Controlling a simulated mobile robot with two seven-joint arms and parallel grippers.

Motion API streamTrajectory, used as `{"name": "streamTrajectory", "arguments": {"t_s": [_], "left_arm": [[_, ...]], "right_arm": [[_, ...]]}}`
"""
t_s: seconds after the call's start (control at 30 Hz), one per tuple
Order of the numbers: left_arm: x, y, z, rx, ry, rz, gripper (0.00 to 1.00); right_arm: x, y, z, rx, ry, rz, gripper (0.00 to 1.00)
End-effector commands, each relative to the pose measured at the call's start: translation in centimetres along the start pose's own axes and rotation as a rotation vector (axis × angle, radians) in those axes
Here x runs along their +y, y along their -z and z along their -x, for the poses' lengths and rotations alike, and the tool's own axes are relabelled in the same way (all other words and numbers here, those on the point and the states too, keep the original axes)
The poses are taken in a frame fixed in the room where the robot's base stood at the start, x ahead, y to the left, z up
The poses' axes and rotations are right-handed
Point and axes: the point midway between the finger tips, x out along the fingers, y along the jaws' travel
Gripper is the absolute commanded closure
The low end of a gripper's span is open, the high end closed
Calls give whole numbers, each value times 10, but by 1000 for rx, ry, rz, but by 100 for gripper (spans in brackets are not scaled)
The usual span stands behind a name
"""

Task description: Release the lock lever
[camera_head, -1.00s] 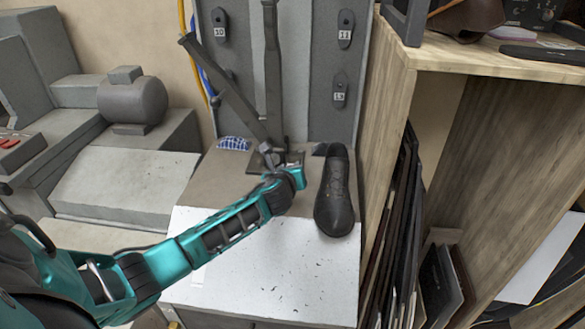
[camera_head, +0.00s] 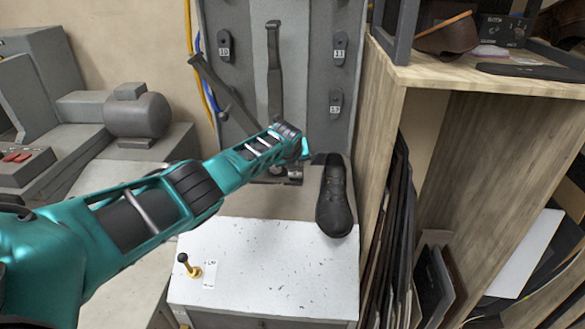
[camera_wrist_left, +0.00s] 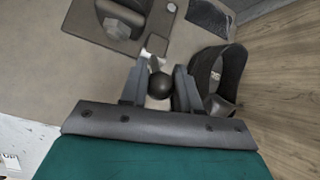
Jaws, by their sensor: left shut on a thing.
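A round black knob (camera_wrist_left: 160,86) sits between the two grey fingers of my left gripper (camera_wrist_left: 160,90) in the left wrist view. The fingers are shut on it, and the shaft below the knob is mostly hidden. In the head view my left gripper (camera_head: 300,150) is at the machine's base, just left of the black shoe (camera_head: 335,200), and the arm hides the knob. A flat dark plate with a fitting (camera_wrist_left: 122,18) lies beyond the knob in the wrist view. My right gripper is not in view.
A long dark lever (camera_head: 222,90) leans beside an upright bar (camera_head: 274,70) behind my left arm. A small black-knobbed lever (camera_head: 185,260) stands on the white front surface (camera_head: 270,265). A wooden shelf (camera_head: 385,130) closes off the right side.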

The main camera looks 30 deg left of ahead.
Motion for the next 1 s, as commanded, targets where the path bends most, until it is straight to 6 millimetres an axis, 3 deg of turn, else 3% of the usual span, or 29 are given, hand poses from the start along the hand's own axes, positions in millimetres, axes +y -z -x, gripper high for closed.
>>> {"name": "streamTrajectory", "arguments": {"t_s": [0.77, 0.8, 1.0], "left_arm": [[-1, -3, 3, 97, -27, 6, 100], [-1, -4, 3, 97, -27, 6, 68], [-1, -3, 3, 97, -27, 6, 49]], "right_arm": [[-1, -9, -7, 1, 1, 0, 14], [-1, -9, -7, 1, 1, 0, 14], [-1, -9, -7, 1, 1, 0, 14]]}}
